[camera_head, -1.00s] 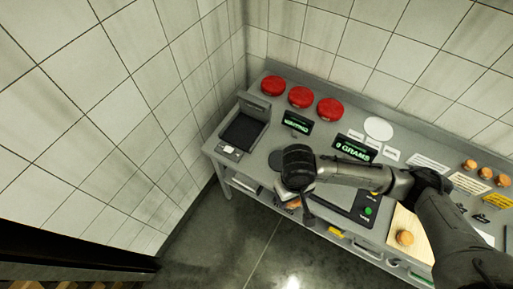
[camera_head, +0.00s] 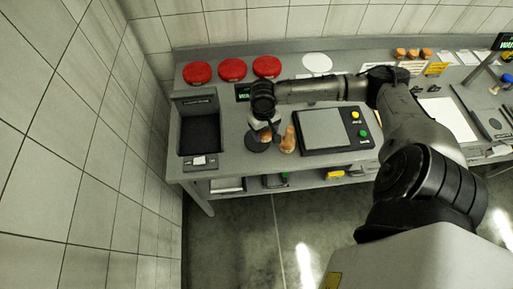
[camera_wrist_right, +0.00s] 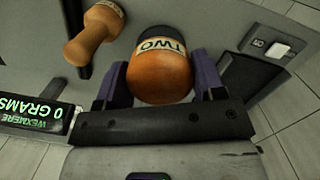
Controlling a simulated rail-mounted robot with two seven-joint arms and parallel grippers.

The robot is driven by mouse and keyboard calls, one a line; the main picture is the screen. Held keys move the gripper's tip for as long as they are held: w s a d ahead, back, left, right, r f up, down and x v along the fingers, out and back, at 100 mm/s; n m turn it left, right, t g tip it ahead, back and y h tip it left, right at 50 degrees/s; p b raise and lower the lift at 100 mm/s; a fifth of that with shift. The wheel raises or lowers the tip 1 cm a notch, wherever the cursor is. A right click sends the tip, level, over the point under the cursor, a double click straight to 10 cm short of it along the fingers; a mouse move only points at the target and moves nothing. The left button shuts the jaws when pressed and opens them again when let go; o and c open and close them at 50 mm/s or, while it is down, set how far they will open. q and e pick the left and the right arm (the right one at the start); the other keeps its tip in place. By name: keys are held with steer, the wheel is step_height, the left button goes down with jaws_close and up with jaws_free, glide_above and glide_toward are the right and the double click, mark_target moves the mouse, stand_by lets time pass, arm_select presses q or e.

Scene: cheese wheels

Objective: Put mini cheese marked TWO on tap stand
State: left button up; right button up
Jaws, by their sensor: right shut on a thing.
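In the head view the held cheese (camera_head: 265,136) is at a dark round disc (camera_head: 253,145) on the counter, which looks like the tap stand. I cannot tell whether the cheese touches it. My left gripper is not in view.
A scale (camera_head: 325,130) is further right. Red wheels (camera_head: 232,69) line the back.

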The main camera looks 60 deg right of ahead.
steer(key=d+f+m+b, duration=0.1)
steer(key=d+f+b, duration=0.15)
steer(key=d, duration=0.45)
steer(key=d+f+m+b, duration=0.1)
steer(key=d+b, duration=0.2)
steer(key=d, duration=0.4)
steer(key=w+a+f, duration=0.2)
steer(key=a, duration=0.1)
steer(key=w+a+f, duration=0.1)
steer(key=a+f, duration=0.1)
steer(key=w+a+f+b, duration=0.1)
steer(key=w+a+f, duration=0.1)
steer(key=a, duration=0.1)
steer(key=shift+w+a+f, duration=0.35)
steer(key=shift+f, duration=2.1)
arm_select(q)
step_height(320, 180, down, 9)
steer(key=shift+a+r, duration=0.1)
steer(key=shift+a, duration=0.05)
arm_select(e)
steer(key=o, duration=0.9)
steer(key=shift+o, duration=0.2)
